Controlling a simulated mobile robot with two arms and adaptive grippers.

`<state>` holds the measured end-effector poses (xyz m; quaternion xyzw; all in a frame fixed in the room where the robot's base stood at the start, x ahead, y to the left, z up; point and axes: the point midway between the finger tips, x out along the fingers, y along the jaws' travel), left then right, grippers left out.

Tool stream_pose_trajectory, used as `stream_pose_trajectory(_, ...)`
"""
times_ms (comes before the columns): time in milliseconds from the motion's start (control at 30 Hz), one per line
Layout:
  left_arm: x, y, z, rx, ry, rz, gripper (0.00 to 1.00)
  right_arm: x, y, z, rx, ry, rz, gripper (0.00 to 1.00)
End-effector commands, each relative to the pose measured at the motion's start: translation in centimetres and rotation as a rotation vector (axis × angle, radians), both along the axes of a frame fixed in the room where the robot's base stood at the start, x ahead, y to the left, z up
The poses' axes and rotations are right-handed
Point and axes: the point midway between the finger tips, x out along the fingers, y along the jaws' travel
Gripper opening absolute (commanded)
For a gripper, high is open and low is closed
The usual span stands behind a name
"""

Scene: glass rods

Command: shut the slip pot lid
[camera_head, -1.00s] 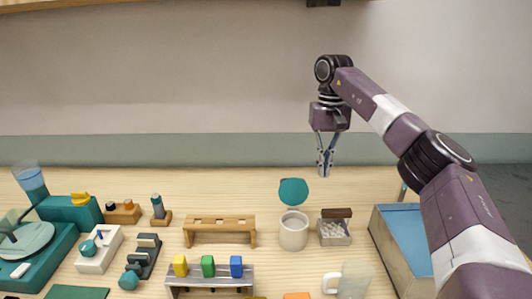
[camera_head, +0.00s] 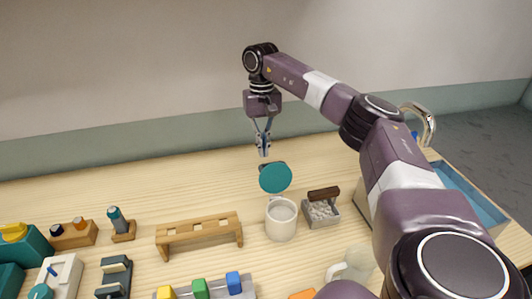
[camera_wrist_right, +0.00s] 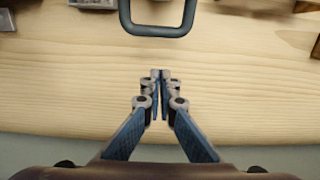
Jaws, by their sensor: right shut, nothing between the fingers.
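The slip pot (camera_head: 281,222) is a pale, round pot standing on the wooden table in the head view. Its teal lid (camera_head: 275,178) is open, standing raised at the pot's back edge with its round face towards me. My right gripper (camera_head: 264,152) points down behind the lid and slightly left of it in the picture. Its fingers are shut and empty, and a gap shows between the fingertips and the lid. The fingertips also show in the right wrist view (camera_wrist_right: 160,75), with a dark rounded loop beyond them; I cannot tell what the loop belongs to. My left gripper is out of view.
A box of white pieces with a brown block (camera_head: 322,208) stands close right of the pot. A wooden rack (camera_head: 200,232) is to its left, and a pale mug (camera_head: 352,265) is in front. A blue-lined basin (camera_head: 470,195) is at the right. The table behind the lid is clear.

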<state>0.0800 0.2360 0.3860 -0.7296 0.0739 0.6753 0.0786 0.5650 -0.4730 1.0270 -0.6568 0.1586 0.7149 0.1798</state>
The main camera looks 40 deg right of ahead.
Motion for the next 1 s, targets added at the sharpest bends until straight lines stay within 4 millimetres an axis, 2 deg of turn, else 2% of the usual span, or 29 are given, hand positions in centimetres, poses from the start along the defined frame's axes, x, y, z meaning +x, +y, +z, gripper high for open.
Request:
stream_pose_trajectory(67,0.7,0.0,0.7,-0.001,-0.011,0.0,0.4,-0.3,0.1,-1.7,0.0,0.006,0.0,0.0)
stream_pose_trajectory(267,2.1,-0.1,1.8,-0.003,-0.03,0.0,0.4,-2.0,0.9,-0.5,-0.001,0.0,0.002,0.0)
stream_pose_trajectory(533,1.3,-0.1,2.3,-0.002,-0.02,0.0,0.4,-3.3,1.7,0.0,0.0,0.0,0.0,0.0)
stream_pose_trajectory(1000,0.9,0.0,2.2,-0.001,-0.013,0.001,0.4,-3.3,1.8,0.1,-0.004,-0.008,0.001,0.0)
